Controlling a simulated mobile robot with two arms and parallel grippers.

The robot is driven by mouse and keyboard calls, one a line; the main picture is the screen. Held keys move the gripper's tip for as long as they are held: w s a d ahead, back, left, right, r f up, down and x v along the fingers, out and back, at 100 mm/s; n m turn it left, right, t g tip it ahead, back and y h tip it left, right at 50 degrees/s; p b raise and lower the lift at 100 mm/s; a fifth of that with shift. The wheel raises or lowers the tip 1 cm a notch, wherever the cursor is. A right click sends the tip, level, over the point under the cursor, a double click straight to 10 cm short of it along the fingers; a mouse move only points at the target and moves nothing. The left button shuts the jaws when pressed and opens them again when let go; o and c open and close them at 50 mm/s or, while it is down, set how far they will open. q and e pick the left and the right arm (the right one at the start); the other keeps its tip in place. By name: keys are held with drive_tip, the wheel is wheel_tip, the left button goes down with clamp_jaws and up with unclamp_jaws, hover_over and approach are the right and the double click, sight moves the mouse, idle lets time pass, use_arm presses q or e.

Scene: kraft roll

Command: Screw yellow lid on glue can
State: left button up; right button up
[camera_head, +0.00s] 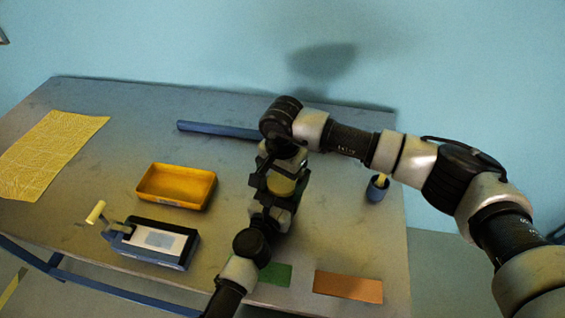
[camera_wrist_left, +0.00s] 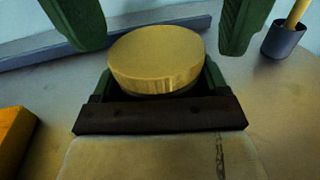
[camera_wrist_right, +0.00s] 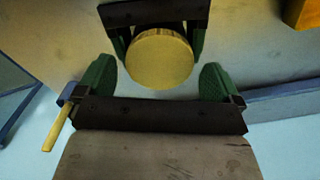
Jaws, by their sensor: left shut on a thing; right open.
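The yellow lid (camera_head: 281,184) is level between my two grippers in the head view. It shows as a round disc in the left wrist view (camera_wrist_left: 155,60) and from above in the right wrist view (camera_wrist_right: 159,59). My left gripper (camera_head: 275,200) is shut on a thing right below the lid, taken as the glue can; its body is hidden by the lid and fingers. A thin dark edge shows under the lid, but I cannot tell how it is seated. My right gripper (camera_wrist_right: 158,82) is open above the lid, its fingers apart from it.
A yellow tray (camera_head: 152,198) and a crank device (camera_head: 186,257) stand left. A blue bar (camera_head: 215,130) lies behind. A blue cup (camera_head: 375,191) with a yellow stick stands right. Green (camera_head: 275,273) and orange (camera_head: 347,287) patches lie at the front edge, yellow patterned sheet (camera_head: 48,152) far left.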

drive_tip(key=shift+f, duration=0.55)
drive_tip(key=c, duration=0.9)
drive_tip(key=shift+m, duration=1.6)
drive_tip(key=shift+c, duration=0.2)
drive_tip(key=o, duration=1)
drive_tip(key=shift+r, duration=0.1)
